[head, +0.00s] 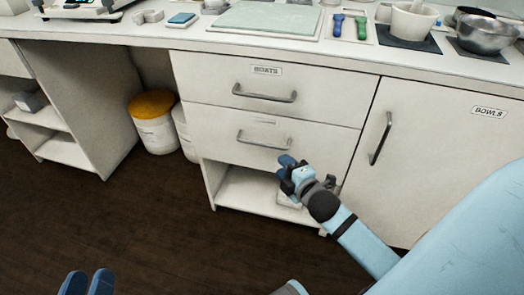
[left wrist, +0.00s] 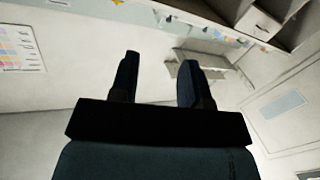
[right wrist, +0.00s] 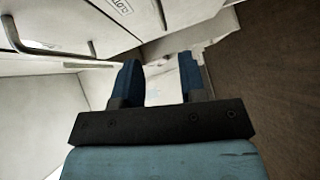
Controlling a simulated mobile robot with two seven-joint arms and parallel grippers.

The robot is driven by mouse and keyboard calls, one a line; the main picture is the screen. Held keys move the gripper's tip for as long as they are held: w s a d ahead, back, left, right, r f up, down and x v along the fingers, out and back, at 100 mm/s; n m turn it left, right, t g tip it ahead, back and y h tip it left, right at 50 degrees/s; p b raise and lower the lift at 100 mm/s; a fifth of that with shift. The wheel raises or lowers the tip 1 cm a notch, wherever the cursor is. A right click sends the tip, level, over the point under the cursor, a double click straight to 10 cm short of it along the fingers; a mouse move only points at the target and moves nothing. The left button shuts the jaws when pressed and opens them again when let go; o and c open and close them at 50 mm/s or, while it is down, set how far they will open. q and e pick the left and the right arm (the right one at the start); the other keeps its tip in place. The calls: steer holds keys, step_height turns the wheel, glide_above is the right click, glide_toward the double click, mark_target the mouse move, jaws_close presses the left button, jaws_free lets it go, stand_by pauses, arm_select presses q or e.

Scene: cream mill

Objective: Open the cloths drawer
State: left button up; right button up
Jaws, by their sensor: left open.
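The lower drawer (head: 225,130) under the one labelled BOATS is closed. Its small label (head: 265,121) is too faint to read in the head view. It has a curved metal bar handle (head: 263,143). My right gripper (head: 287,164) is in front of the cabinet, just below and right of that handle in the picture, and not around it. In the right wrist view its fingers (right wrist: 157,82) stand apart with nothing between them. A bar handle (right wrist: 40,48) shows at upper left there. My left gripper (head: 88,283) is open and empty at the bottom left, far from the drawer.
The BOATS drawer (head: 310,88) above is closed. A BOWLS cupboard door (head: 440,150) with an upright handle stands to the right. An open shelf (head: 245,188) lies below the drawers. A yellow-lidded bucket (head: 155,128) stands left. The dark floor in front is clear.

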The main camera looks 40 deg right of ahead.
steer(key=b, duration=0.2)
glide_toward(262, 145)
steer(key=w, duration=0.5)
steer(key=w+f+b, duration=0.1)
steer(key=w, duration=0.1)
steer(key=w+b, duration=0.1)
steer(key=w, duration=0.1)
steer(key=shift+w+d+f, duration=0.25)
steer(key=shift+w+d, duration=0.05)
steer(key=shift+w, duration=0.1)
arm_select(q)
steer(key=shift+w+a+f+m, duration=0.2)
steer(key=shift+w+f+m, duration=0.2)
steer(key=shift+f+m, duration=0.15)
steer(key=shift+w+a+f+m, duration=0.15)
steer(key=shift+w+f+m, duration=0.2)
steer(key=shift+f+m, duration=0.15)
steer(key=shift+f, duration=0.1)
arm_select(e)
jaws_close()
